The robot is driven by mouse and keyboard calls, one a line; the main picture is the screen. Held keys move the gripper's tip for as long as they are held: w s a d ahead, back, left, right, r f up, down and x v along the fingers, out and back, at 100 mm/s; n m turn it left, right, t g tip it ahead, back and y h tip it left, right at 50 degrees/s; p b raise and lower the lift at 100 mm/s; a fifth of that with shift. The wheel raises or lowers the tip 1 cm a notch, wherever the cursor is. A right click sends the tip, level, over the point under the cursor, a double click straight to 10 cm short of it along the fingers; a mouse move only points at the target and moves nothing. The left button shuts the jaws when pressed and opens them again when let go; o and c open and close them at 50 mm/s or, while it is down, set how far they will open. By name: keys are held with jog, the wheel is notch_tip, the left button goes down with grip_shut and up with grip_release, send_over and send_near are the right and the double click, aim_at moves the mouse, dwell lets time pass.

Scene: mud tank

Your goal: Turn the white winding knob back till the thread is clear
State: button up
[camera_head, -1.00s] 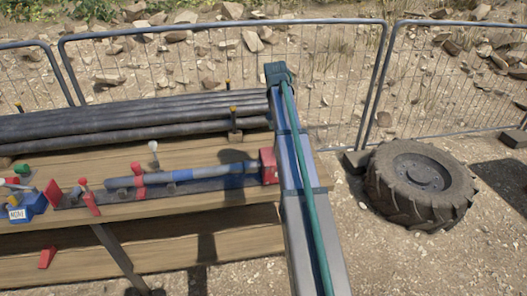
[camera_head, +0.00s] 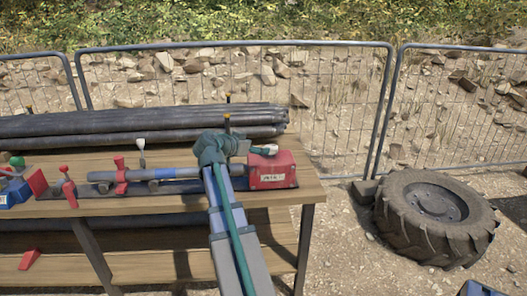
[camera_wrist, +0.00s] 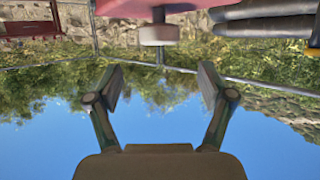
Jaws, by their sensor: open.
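The white winding knob (camera_wrist: 158,34) shows in the wrist view, on a stem under a red body (camera_wrist: 160,9). In the head view my arm hides part of the red box's left side. The thread cannot be made out.
A long blue-grey pipe (camera_head: 190,172) lies in the tool along the wooden bench (camera_head: 150,207). A red lever (camera_head: 120,170) and a white-topped lever (camera_head: 141,150) stand left of my arm. Dark pipes (camera_head: 90,125) are stacked behind. A tyre (camera_head: 435,213) lies right, beside open ground.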

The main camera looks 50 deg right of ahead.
aim_at(271, 147)
jog(key=x, duration=0.9)
jog(key=shift+p, duration=0.3)
jog(key=c, duration=1.2)
